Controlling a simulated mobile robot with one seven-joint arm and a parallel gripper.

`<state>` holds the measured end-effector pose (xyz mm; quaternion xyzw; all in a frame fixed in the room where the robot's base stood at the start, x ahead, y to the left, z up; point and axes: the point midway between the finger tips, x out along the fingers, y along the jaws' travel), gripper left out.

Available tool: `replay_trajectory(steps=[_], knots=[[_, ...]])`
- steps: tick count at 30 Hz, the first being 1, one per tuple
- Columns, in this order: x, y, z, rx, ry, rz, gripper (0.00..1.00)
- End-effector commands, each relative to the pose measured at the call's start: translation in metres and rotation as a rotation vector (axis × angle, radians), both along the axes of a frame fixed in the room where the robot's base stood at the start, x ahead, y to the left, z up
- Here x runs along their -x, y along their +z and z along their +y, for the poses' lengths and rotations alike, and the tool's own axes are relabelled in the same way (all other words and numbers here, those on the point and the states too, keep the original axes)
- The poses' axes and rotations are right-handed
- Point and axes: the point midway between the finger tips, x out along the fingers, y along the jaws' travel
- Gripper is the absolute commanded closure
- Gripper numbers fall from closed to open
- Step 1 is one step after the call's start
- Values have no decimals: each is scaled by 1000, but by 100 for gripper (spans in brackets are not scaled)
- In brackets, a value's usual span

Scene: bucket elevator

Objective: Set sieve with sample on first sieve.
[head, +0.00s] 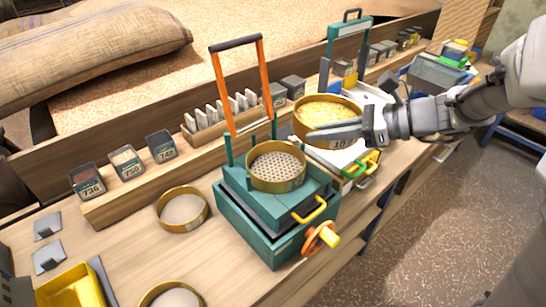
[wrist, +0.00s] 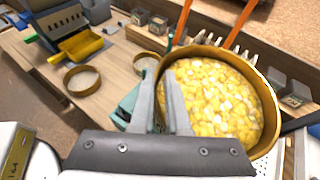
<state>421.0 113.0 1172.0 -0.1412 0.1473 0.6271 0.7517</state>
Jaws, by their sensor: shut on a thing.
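My gripper (head: 345,132) is shut on the rim of a brass sieve (head: 298,124) that holds a yellow grain sample (head: 325,110). In the head view this sieve is in the air, to the right of and behind the first sieve. The first sieve (head: 276,180), brass with a round-holed plate, sits on the teal shaker (head: 245,215), under a raised orange-sided handle (head: 266,85). In the wrist view the held sieve (wrist: 275,130) fills the right side, roughly level, its grain (wrist: 215,100) visible. My gripper's fingers (wrist: 172,100) are at its left wall.
Empty brass sieves (head: 182,210) lie on the wooden bench to the left, near a yellow tray (head: 70,290). Labelled sample boxes (head: 126,162) stand on a ledge behind. The shaker's uprights and raised handle stand beside the first sieve.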

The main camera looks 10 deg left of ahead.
Motion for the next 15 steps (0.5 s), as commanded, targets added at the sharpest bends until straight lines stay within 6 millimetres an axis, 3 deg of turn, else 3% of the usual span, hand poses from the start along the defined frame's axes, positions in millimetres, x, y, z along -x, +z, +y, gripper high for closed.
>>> replay_trajectory(steps=[9,15], knots=[[1,-41,68,-2,9,2,100],[-1,-61,101,-2,5,-1,100]])
